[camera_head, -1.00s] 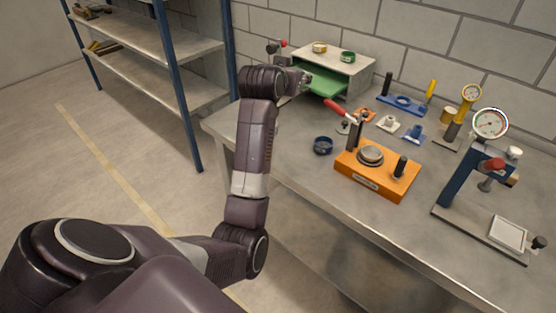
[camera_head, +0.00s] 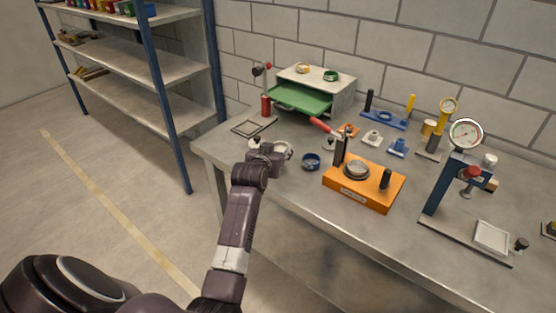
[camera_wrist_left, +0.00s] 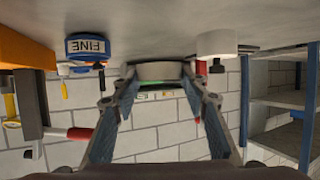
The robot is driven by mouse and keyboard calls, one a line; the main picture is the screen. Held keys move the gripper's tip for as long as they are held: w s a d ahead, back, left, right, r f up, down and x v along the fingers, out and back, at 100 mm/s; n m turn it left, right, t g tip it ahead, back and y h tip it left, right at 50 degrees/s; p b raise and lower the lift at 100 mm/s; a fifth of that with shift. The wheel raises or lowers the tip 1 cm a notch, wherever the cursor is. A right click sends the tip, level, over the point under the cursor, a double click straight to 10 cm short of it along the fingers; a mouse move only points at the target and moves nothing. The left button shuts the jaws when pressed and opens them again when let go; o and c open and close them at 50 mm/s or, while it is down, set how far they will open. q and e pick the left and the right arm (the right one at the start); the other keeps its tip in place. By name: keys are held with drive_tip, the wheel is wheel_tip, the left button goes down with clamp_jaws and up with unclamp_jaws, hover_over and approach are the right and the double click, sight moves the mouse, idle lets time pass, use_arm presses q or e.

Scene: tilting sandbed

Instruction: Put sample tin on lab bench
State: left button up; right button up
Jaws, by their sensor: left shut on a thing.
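My left gripper (camera_head: 277,153) is low over the left part of the lab bench (camera_head: 290,220). It is shut on a pale grey round tin, taken as the sample tin (camera_head: 285,147). In the left wrist view, where the bench is at the top, the sample tin (camera_wrist_left: 158,70) sits between the fingertips of the left gripper (camera_wrist_left: 158,80). The tin is at or very near the bench surface; I cannot tell whether it touches. Fingers hide part of it. My right gripper is not in view.
A blue tin marked FINE (camera_wrist_left: 88,46) stands right of my gripper, also in the head view (camera_head: 311,161). A pale round object (camera_wrist_left: 217,43) is on the other side. The orange device (camera_head: 365,187) and green drawer (camera_head: 300,98) are nearby.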

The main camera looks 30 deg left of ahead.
use_arm(q)
drive_tip(key=shift+f, duration=2.2)
drive_tip(key=o, duration=1.1)
drive_tip(key=shift+f, duration=0.15)
drive_tip(key=shift+o, duration=0.2)
drive_tip(key=shift+r, duration=0.3)
drive_tip(key=shift+s+d, duration=0.1)
drive_tip(key=shift+s, duration=0.15)
drive_tip(key=v, duration=1.1)
drive_tip(key=shift+s, duration=0.25)
drive_tip(key=shift+d+r, duration=0.1)
